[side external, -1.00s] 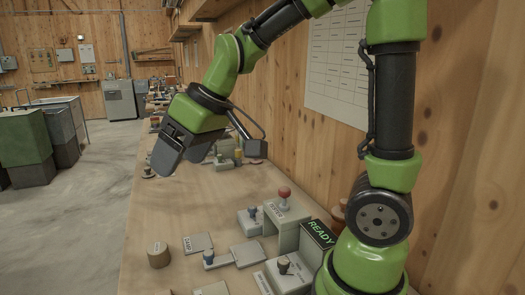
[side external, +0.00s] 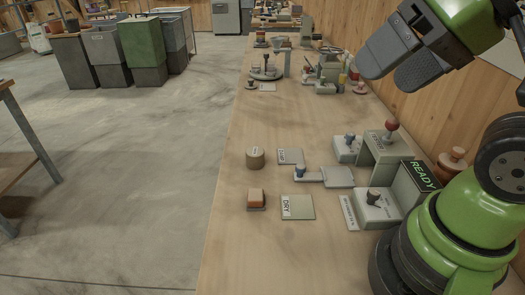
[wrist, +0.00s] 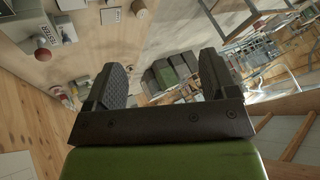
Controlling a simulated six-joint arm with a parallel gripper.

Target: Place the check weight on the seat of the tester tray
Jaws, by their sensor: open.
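My gripper (side external: 388,74) is open and empty, high above the bench at the upper right; its spread fingers also show in the wrist view (wrist: 163,75). The grey tester tray (side external: 338,176) is a flat plate on the bench, with a blue knob (side external: 300,171) at its left end, in front of the tester (side external: 385,148) with a red ball knob. I cannot read which piece is the check weight. A brown knobbed weight (side external: 453,160) stands behind the READY display, partly hidden. A tan labelled cylinder (side external: 256,158) stands left of the tray.
A DAMP card (side external: 290,156) and a DRY card (side external: 303,207) lie near the tray. Bench clutter (side external: 327,75) lies further back.

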